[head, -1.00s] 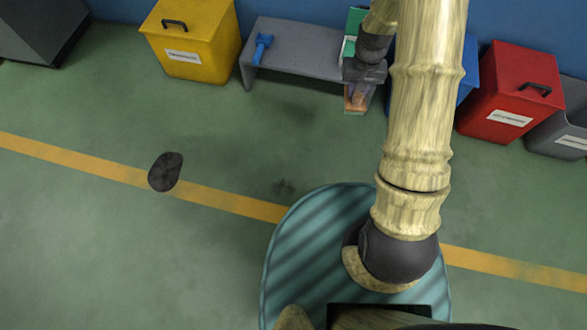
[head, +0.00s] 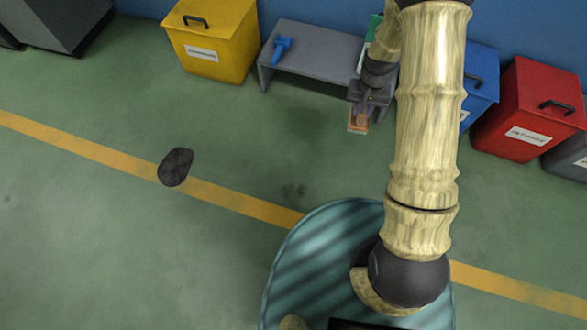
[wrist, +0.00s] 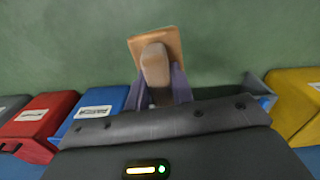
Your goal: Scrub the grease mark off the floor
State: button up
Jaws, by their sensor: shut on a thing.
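A dark, near-black oval patch (head: 175,167), which looks like the grease mark, lies on the green floor across the yellow line, left of centre in the head view. My gripper (head: 366,103) is shut on a wooden scrubbing brush (head: 357,120), at the front right of the grey bench and well away from the dark patch. In the wrist view the brush (wrist: 156,50) shows its tan block and rounded grip between the purple fingers of my gripper (wrist: 160,88). Its underside is hidden.
The grey bench (head: 318,45) carries a blue tool (head: 282,46) and a green item partly behind my arm. Yellow (head: 212,45), blue (head: 482,70) and red (head: 528,108) bins stand along the blue wall. The floor between brush and patch is clear.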

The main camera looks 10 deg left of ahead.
jog(key=s+a+f+b, duration=0.2)
jog(key=a+f, duration=0.4)
jog(key=f, duration=0.4)
jog(key=s+a+f+m+b, duration=0.1)
jog(key=s+a+f+b, duration=0.2)
jog(key=a+f, duration=0.4)
jog(key=s+a+f+b, duration=0.3)
jog(key=a+f, duration=0.3)
jog(key=f, duration=0.8)
jog(key=shift+s+a+f+b, duration=0.15)
jog(key=shift+s+a+b, duration=0.1)
jog(key=shift+b, duration=0.6)
jog(key=shift+d, duration=0.1)
